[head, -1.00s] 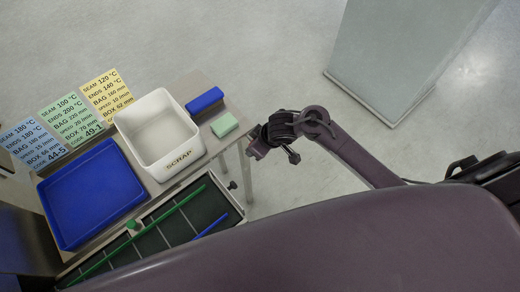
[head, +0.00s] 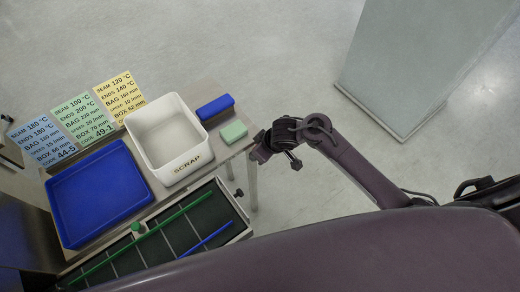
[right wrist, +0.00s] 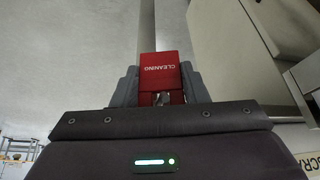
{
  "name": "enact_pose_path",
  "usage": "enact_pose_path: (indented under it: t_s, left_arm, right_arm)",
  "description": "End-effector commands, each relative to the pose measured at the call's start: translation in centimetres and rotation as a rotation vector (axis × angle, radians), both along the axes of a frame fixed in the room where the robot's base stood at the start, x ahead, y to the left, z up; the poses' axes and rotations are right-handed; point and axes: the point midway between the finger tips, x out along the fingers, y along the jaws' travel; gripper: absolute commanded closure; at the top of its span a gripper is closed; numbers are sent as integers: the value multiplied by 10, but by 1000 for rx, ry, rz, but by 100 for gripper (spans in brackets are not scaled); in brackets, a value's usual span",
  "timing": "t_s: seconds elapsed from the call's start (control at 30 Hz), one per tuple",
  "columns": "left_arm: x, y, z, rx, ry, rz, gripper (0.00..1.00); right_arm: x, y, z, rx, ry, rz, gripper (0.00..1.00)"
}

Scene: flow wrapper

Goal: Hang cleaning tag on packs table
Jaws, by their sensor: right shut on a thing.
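A red tag with the word CLEANING (right wrist: 162,75) is between the fingers of my right gripper (right wrist: 160,92) in the right wrist view. The gripper is shut on it, and the lettering appears upside down. In the head view my right gripper (head: 258,154) is beside the right end of the packs table (head: 219,152), close to its corner; I cannot tell whether they touch. The tag cannot be made out there. My left gripper is not in view.
On the table are a white SCRAP bin (head: 168,140), a blue tray (head: 100,195), a blue block (head: 215,107), a green sponge (head: 234,131) and coloured setting cards (head: 81,118). A grey cabinet (head: 405,65) stands back right.

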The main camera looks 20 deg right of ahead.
Motion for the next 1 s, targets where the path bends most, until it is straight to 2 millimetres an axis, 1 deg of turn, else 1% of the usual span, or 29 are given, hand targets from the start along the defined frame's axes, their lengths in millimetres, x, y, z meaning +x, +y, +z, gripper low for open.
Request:
enact_pose_path:
  t_s: [0.17, 0.2, 0.37, 0.67, 0.77, 1.0]
  left_arm:
    - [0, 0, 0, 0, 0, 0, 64]
    - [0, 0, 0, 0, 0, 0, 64]
    - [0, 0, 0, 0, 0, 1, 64]
    - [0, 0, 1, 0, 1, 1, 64]
    - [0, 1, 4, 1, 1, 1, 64]
    - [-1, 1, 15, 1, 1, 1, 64]
  right_arm:
    - [0, 0, 0, 0, 0, 0, 81]
    - [0, 0, 0, 0, 0, 0, 55]
    - [0, 0, 0, 0, 0, 0, 34]
    - [-1, -1, 2, 0, 0, 0, 34]
    - [-4, -3, 13, 0, -1, 1, 34]
    - [-18, -13, 51, -1, -2, -1, 34]
